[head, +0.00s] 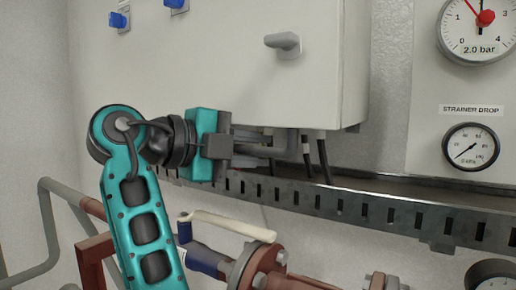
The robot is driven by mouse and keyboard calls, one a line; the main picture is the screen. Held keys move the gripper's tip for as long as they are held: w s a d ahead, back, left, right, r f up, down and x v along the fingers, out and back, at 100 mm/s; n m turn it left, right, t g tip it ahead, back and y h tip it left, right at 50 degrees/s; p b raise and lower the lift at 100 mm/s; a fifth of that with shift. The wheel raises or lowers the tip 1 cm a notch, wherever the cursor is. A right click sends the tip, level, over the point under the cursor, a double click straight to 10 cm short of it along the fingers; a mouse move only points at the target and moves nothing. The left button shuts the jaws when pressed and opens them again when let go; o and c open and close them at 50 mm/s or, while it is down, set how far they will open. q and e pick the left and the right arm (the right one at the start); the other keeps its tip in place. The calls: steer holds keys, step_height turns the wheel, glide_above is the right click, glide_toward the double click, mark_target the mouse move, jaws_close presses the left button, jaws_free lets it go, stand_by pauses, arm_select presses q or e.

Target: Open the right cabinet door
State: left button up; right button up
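The pale grey cabinet (215,70) hangs on the wall in the upper left and middle of the head view; its top is cut off. A grey lever handle (284,43) sits near the right edge of its front face, pointing left. I see no gap along the visible front.
Blue knobs (118,20) are on the cabinet front at upper left. Dark cables drop beneath the cabinet to a slotted metal tray (345,204). Below are a cream valve lever (230,226) and a reddish flange (265,262). Gauges (471,146) are on a panel at right.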

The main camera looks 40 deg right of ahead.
steer(key=shift+c, duration=0.4)
jaws_close()
